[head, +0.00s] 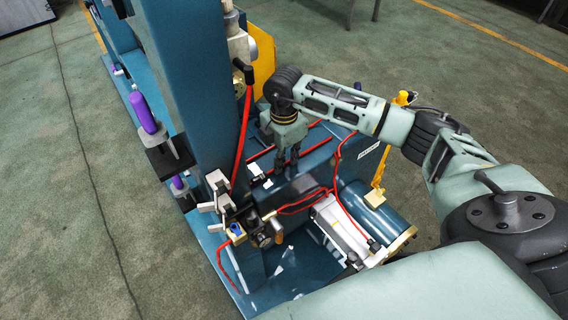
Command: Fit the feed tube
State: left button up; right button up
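Several red tubes run over the blue machine. One red tube (243,135) drops from a fitting (243,76) on the tall blue column. Another red tube (304,200) loops across the lower part near a small valve group (262,228). I cannot tell which of them is the feed tube. My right gripper (287,164) points down over the blue frame, right of the column and above the valve group. Its two dark fingers show, but their tips blend into the dark background, so any hold on a tube is unclear. My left gripper is out of view.
A silver and blue motor (377,217) lies right of the valve group. The green floor at left is mostly clear.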

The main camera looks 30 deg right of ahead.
grip_shut()
jog(key=shift+r, duration=0.15)
jog(key=shift+r+b, duration=0.4)
jog(key=shift+r, duration=0.1)
jog(key=w+a+b, duration=0.1)
jog(key=w+b, duration=0.3)
jog(key=w, duration=0.9)
notch_tip(320, 180, up, 14)
jog(key=b, duration=0.1)
jog(key=shift+s+f, duration=0.1)
jog(key=shift+f, duration=0.1)
